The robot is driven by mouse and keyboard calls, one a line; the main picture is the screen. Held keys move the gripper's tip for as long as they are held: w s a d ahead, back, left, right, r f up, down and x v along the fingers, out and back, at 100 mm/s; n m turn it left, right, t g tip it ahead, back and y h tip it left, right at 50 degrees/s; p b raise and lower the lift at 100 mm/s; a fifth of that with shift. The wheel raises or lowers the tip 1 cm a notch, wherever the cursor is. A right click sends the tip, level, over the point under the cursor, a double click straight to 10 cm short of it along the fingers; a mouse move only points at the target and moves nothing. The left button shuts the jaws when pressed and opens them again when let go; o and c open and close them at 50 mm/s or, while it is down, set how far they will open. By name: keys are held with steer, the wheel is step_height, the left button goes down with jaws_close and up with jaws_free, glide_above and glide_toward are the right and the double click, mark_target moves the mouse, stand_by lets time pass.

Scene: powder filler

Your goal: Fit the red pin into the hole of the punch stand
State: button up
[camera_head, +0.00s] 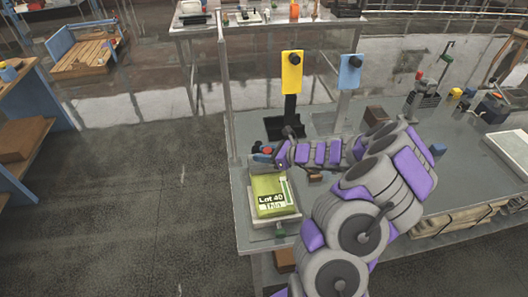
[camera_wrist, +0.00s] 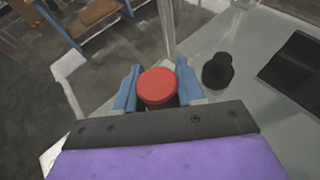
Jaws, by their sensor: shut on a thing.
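The red pin shows as a round red head (camera_wrist: 158,86) between the two blue fingers of my gripper (camera_wrist: 158,84) in the wrist view. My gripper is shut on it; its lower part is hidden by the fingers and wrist. In the head view the red head (camera_head: 267,151) is small, held above the left edge of the bench, just behind a green pouch. I cannot tell for sure which thing is the punch stand, and no hole shows clearly. A black knob-shaped piece (camera_wrist: 217,71) stands on the bench to the right of my gripper in the wrist view.
The green pouch (camera_head: 267,186) marked "Lot 40" lies on a pale device at the grey bench's near left corner. A yellow sign (camera_head: 292,72) and a blue sign (camera_head: 349,72) stand behind. Several small tools stand at the right. A clear-walled frame post rises at the left edge.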

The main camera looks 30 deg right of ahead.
steer(key=shift+f+b, duration=0.3)
steer(key=shift+f, duration=0.75)
stand_by(0.7)
steer(key=o, duration=1.1)
steer(key=p+v, duration=0.3)
steer(key=v, duration=1.4)
steer(key=shift+s+d, duration=0.1)
steer(key=shift+d, duration=0.1)
